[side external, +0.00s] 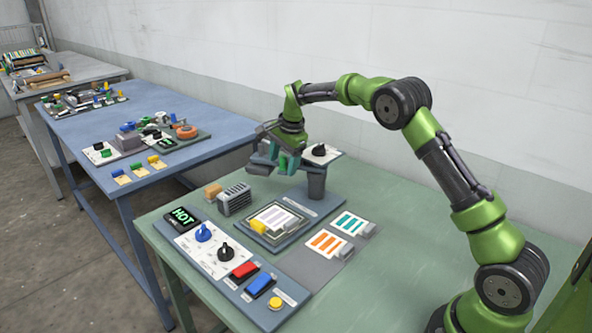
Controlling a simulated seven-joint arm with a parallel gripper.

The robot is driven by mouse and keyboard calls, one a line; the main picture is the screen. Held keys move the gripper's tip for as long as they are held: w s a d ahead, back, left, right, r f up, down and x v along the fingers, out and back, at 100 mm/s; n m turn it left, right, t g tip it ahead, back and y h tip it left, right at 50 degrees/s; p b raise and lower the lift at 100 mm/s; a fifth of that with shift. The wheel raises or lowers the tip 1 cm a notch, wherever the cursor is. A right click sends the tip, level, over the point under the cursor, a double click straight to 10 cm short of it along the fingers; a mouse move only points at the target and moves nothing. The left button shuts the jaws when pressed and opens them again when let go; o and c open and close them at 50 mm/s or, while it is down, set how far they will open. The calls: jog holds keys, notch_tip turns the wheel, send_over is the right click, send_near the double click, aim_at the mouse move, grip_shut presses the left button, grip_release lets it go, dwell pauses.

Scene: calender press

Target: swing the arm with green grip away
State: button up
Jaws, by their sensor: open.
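My gripper (285,156) points down and is open at the head of a small press near the middle of the side external view. A green part (282,165), which looks like the green grip, shows at the jaws. I cannot tell whether the fingers touch it. The swing arm is largely hidden behind my gripper; its grey plate (261,165) shows to the left of the jaws. A white panel with a black knob (319,150) sits on top of the grey post (316,182) to the right. The grey press bed (291,233) below holds a striped white card (277,217) with a yellow tab.
A front panel carries a lit HOT sign (182,216), a blue knob (203,232), a black knob (226,252), and red (244,270) and blue (261,285) buttons. Orange (327,242) and teal (350,223) striped cards lie right. A finned grey block (234,199) stands left. The green table's right side is clear.

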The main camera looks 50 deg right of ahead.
jog(key=shift+s, duration=0.3)
jog(key=shift+w+r+v, duration=0.1)
jog(key=shift+w+v, duration=0.2)
jog(key=shift+v, duration=0.95)
jog(key=shift+w+r+v, duration=0.1)
jog(key=shift+w+v, duration=0.2)
jog(key=shift+v, duration=0.9)
jog(key=shift+w+v, duration=0.3)
jog(key=shift+v, duration=0.95)
jog(key=shift+s+f+n, duration=0.35)
jog(key=shift+f+n, duration=0.2)
jog(key=shift+n, duration=0.05)
jog(key=shift+s+f+n, duration=0.35)
jog(key=shift+f+n, duration=0.25)
jog(key=s+a+r+n+t, duration=0.1)
jog(key=s+a+n, duration=0.3)
jog(key=s, duration=0.7)
jog(key=s+a+r+n+t+y, duration=0.1)
jog(key=s+a+r+n+t, duration=0.1)
jog(key=s, duration=0.8)
jog(key=s+a+r+n+t+y, duration=0.1)
jog(key=s+a+r+n, duration=0.2)
jog(key=s+a+n, duration=0.2)
jog(key=shift+s+a+r+n, duration=0.4)
jog(key=shift+s+a, duration=1.25)
jog(key=shift+s, duration=1.65)
